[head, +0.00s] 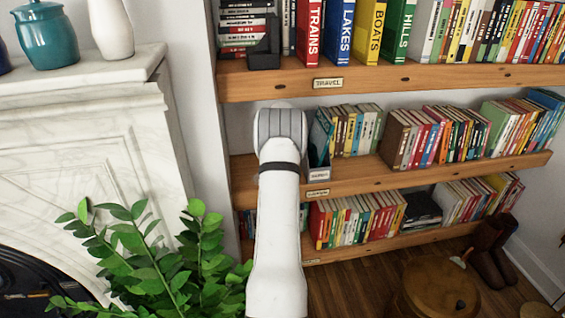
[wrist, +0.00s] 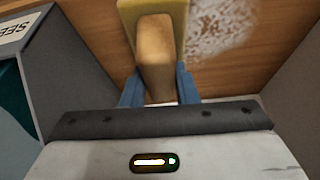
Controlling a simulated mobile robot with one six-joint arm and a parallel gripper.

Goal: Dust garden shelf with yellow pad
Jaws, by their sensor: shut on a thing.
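In the wrist view, the blue fingers of my gripper (wrist: 159,88) are shut on the tan handle of the yellow pad (wrist: 182,12). The pad is over the wooden shelf board (wrist: 275,50); I cannot tell if it presses on the wood. A whitish dust patch (wrist: 222,32) lies on the board just right of the pad. In the head view, my arm reaches to the left end of the middle shelf (head: 375,174), and hides my gripper, the pad and the dust. The small plate (head: 318,193) on that shelf's edge is too small to read surely.
A grey box (wrist: 75,75) with a partly seen label stands close left of my gripper; it also shows in the head view (head: 318,172). Books (head: 350,130) stand right of it. The "TRAVEL" shelf (head: 420,80) is above. A leafy plant (head: 150,265) stands lower left.

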